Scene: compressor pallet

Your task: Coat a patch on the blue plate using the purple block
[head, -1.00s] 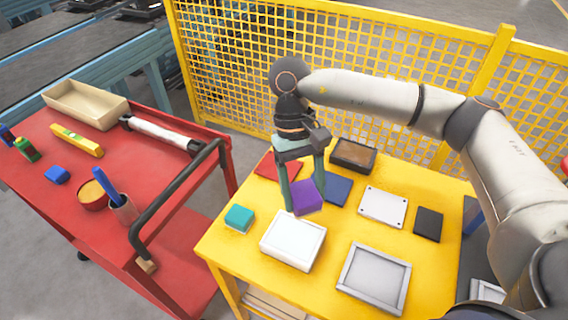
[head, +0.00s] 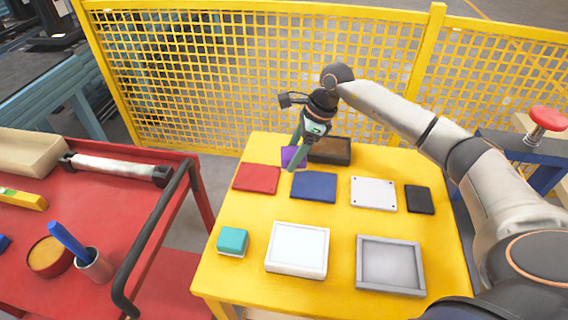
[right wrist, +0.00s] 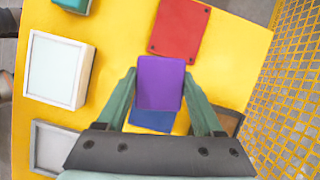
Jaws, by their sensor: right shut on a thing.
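My right gripper (head: 298,158) is shut on the purple block (head: 290,155) and holds it above the yellow table, near the gap behind the red and blue plates in the head view. In the right wrist view the purple block (right wrist: 160,82) sits between the two green fingers (right wrist: 160,100). The blue plate (head: 314,187) lies flat on the table, just in front of the gripper in the head view. In the right wrist view the block partly hides the blue plate (right wrist: 152,120). I cannot tell the block's exact height. My left gripper is not in view.
A red plate (head: 256,178) lies left of the blue one, a white plate (head: 373,194) and a black plate (head: 419,200) right. A brown tray (head: 330,150) is behind. In front are a teal block (head: 232,240), white box (head: 297,249) and grey tray (head: 417,265). A yellow fence (head: 270,60) stands behind.

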